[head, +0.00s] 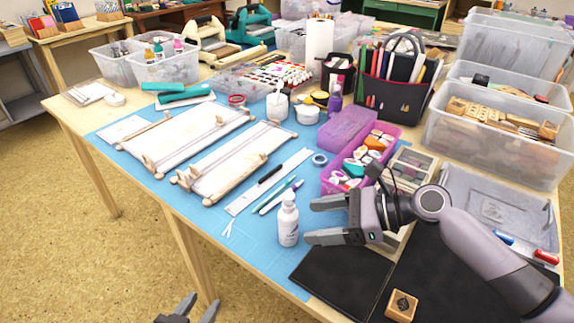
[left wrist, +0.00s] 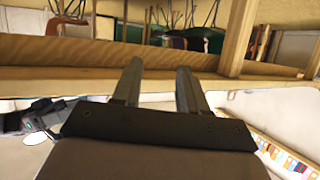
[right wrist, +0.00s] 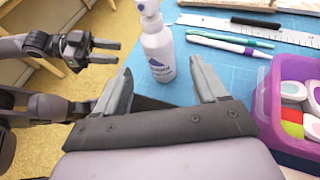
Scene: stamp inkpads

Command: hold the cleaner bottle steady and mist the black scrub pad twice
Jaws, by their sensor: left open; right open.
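The white cleaner bottle (head: 288,224) stands upright on the blue mat near the table's front edge. My right gripper (head: 315,220) is open, its fingers pointing at the bottle from the right. In the right wrist view the bottle (right wrist: 158,52) appears just beyond and between the fingertips, not gripped. A flat black pad (head: 340,272), seemingly the scrub pad, lies right of the bottle, below my right gripper. My left gripper (head: 198,305) is open and empty at the bottom of the head view, off the table's front edge; its fingers (left wrist: 158,88) show parted in the left wrist view.
A wooden stamp (head: 401,305) lies on the dark surface beside the pad. Pens and a ruler (head: 268,182) lie behind the bottle. A purple bin (head: 333,178) of stamps stands behind my right gripper. Wooden racks (head: 228,160) fill the mat's left part.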

